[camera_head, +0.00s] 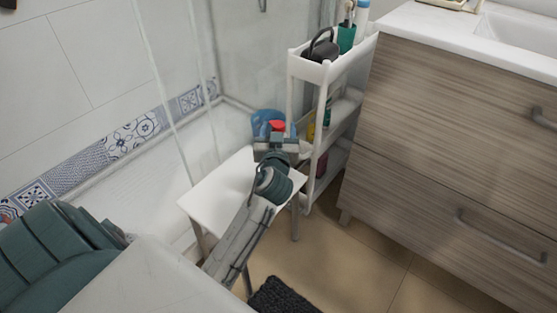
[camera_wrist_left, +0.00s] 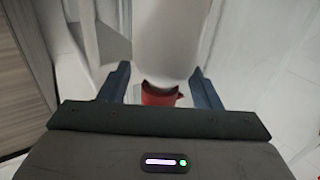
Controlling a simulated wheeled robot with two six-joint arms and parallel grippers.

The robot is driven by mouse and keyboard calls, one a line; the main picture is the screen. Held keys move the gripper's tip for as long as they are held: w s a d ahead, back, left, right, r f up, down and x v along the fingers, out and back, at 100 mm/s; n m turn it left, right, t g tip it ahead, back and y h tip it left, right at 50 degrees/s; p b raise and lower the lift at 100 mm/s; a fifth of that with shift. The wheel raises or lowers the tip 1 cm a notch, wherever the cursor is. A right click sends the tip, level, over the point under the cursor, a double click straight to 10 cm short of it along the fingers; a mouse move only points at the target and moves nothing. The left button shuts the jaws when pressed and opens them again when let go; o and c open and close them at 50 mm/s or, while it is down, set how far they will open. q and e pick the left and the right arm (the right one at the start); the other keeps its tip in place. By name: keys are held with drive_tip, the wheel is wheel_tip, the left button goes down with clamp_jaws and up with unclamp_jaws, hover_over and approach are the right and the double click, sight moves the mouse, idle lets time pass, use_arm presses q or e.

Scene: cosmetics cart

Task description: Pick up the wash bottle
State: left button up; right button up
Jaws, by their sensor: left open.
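My left gripper (camera_wrist_left: 160,88) is open, with one finger on each side of the red part; whether either finger touches cannot be told. In the head view a red part (camera_head: 277,126) shows just beyond my left gripper (camera_head: 276,136), over the far end of the white stool. The gripper and wrist hide most of what lies there. My right gripper is not in view.
The white stool (camera_head: 212,201) has bare top to the left. A narrow white cart (camera_head: 309,70) stands close on the right, holding several items. A wood-fronted cabinet (camera_head: 455,120) is farther right; shower glass is behind.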

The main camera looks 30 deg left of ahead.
use_arm(q)
drive_tip(key=shift+x, duration=0.8)
clamp_jaws()
drive_tip(key=shift+r, duration=0.15)
